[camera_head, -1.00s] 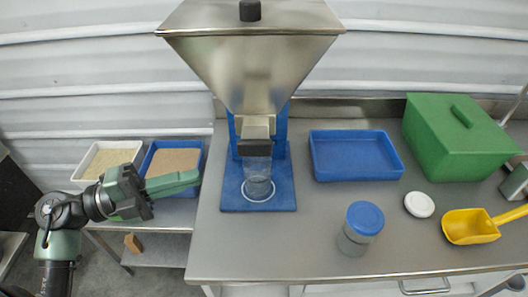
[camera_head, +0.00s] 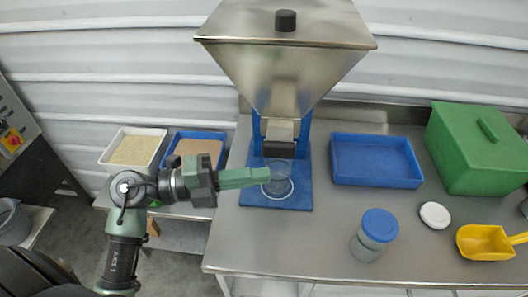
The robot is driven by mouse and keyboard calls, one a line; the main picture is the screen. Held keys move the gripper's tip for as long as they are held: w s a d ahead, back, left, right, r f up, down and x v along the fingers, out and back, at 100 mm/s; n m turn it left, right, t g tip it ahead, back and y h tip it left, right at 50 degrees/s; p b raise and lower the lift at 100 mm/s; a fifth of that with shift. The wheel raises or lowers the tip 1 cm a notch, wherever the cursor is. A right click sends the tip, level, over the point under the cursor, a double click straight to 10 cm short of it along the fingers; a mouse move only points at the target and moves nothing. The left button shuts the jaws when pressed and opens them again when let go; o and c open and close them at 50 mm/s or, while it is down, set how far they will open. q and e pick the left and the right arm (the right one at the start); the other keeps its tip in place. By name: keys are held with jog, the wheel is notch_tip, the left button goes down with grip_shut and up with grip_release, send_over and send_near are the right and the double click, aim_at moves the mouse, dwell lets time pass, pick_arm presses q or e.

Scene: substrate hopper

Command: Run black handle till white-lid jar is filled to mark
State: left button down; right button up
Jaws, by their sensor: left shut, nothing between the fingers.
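The steel hopper (camera_head: 285,65) stands on a blue frame above the bench. A black handle (camera_head: 277,151) sits at the front of its chute. A clear open jar (camera_head: 279,181) stands upright below, inside a white ring on the blue base plate (camera_head: 300,199). Its fill level and mark cannot be made out. The white lid (camera_head: 435,215) lies flat on the bench to the right. My left gripper (camera_head: 267,174) is shut and empty, its green fingertips at the jar's left side in the picture, below the handle; contact cannot be told. My right gripper is not in view.
A blue-lidded jar (camera_head: 375,235) stands near the front edge. A blue tray (camera_head: 376,162), a green box (camera_head: 478,150) and a yellow scoop (camera_head: 485,242) are to the right. Two filled trays, white (camera_head: 108,164) and blue (camera_head: 222,137), sit left. The bench front-left is clear.

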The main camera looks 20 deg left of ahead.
aim_at(265, 147)
pick_arm(q)
jog(key=w+p, duration=0.1)
jog(key=w, duration=0.3)
jog(key=shift+w, duration=0.3)
jog(key=w, duration=0.2)
jog(key=shift+w+a, duration=0.5)
jog(key=shift+w, duration=0.15)
jog(key=shift+r, duration=0.1)
dwell(1.0)
jog(key=shift+r, duration=0.1)
dwell(0.5)
